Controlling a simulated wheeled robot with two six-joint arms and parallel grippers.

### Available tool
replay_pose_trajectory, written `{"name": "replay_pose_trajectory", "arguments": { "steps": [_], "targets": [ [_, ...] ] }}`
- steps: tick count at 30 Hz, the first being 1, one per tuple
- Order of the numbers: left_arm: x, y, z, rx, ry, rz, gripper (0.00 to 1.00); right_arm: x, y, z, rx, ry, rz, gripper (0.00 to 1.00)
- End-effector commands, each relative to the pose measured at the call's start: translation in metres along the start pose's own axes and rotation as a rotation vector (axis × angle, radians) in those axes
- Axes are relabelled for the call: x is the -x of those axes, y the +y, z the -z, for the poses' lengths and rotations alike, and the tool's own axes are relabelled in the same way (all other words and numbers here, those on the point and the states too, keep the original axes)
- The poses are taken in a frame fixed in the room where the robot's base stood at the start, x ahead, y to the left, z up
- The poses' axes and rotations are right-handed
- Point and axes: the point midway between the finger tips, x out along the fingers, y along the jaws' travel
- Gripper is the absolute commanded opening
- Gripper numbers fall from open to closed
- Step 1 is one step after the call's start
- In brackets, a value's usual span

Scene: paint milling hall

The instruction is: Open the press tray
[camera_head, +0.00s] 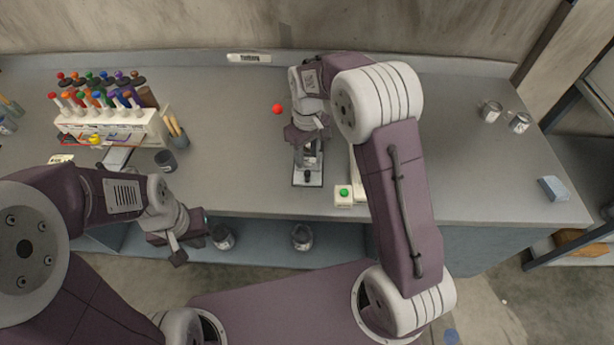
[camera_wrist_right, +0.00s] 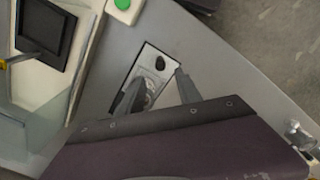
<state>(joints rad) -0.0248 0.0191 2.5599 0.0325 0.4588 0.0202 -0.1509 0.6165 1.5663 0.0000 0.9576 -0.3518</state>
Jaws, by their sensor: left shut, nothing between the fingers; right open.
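The press tray (camera_head: 307,183) is a small pale plate with a dark rim and a black knob (camera_head: 307,174), low on the bench at centre. In the right wrist view the tray (camera_wrist_right: 143,58) and its knob (camera_wrist_right: 160,62) show close up, with a round metal part behind partly hidden by a finger. My right gripper (camera_head: 308,147) reaches down over the tray from behind. Its fingers are open (camera_wrist_right: 161,76), pointing at the tray, with the knob near the gap between the tips; contact cannot be told. My left gripper (camera_head: 178,250) is shut and empty before the bench's front edge.
A white box with a green button (camera_head: 343,194) stands right of the tray. A red ball (camera_head: 278,108) is left of my right wrist. A rack of coloured-top tubes (camera_head: 110,122) and a brush cup (camera_head: 178,134) stand left. The bench right of my arm is mostly clear.

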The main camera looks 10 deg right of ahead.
Motion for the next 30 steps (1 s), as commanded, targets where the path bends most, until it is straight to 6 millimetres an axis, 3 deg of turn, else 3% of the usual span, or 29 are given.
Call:
{"name": "replay_pose_trajectory", "arguments": {
  "steps": [12, 16, 23, 24, 28, 30],
  "targets": [
    [0.004, 0.0, 0.001, 0.0, 0.0, 0.0, 0.0, -0.075, -0.001, -0.001, 0.002, -0.004, 0.001, 0.41],
    [0.005, 0.0, 0.001, 0.0, 0.0, 0.0, 0.0, -0.086, -0.001, -0.001, 0.003, -0.002, 0.001, 0.41],
    [0.004, 0.0, 0.0, 0.0, 0.0, 0.0, 0.0, -0.088, -0.001, -0.001, 0.003, -0.001, 0.0, 0.41],
    [0.004, 0.0, 0.0, 0.0, 0.0, 0.0, 0.0, -0.088, -0.001, -0.001, 0.003, -0.001, 0.0, 0.38],
    [0.004, 0.0, 0.0, 0.0, 0.0, 0.0, 0.0, -0.088, -0.001, -0.001, 0.003, -0.001, 0.0, 0.02],
    [0.004, 0.0, 0.0, 0.0, 0.0, 0.0, 0.0, -0.088, -0.001, -0.001, 0.003, -0.001, 0.0, 0.0]
  ]
}}
